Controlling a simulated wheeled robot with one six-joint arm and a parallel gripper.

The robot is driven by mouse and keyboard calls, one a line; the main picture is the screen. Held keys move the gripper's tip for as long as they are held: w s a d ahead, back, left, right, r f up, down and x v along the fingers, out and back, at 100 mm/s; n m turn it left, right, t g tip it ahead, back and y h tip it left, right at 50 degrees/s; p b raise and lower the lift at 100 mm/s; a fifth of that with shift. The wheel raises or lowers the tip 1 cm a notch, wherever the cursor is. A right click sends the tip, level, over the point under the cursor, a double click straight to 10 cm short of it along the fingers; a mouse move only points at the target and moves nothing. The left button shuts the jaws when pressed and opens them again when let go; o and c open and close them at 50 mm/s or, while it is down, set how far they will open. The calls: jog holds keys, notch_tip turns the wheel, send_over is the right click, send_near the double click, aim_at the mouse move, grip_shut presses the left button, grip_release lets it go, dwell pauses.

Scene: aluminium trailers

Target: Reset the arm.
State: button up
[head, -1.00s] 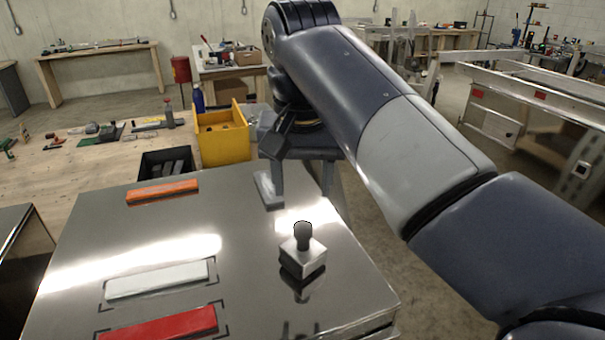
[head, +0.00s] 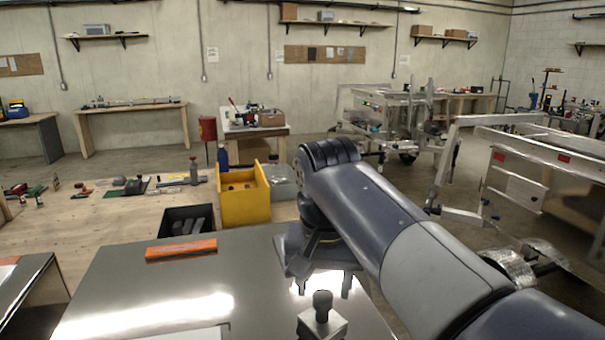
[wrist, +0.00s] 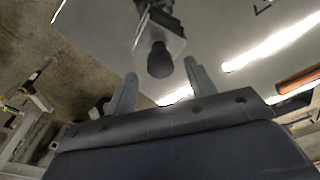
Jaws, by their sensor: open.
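My gripper (wrist: 162,82) is open and empty in the wrist view, its two fingers apart. A metal block with a dark round knob (wrist: 160,62) shows beyond the fingertips, with the knob lined up between them; no contact can be made out. In the head view my arm reaches in from the lower right, and my gripper (head: 322,282) hangs low over the shiny metal table (head: 240,262), just behind the knobbed block (head: 322,322). The block is partly cut off by the lower edge.
An orange bar (head: 181,250) lies at the table's back left. Behind are a black bin (head: 188,218) and a yellow bin (head: 244,200) on a wooden bench (head: 95,232). Aluminium trailer frames (head: 520,185) stand at right. The floor beyond the table shows open space.

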aim_at(323, 296)
jog(key=f, duration=0.4)
jog(key=shift+w+f, duration=0.3)
jog(key=shift+f, duration=0.1)
jog(key=shift+r, duration=0.2)
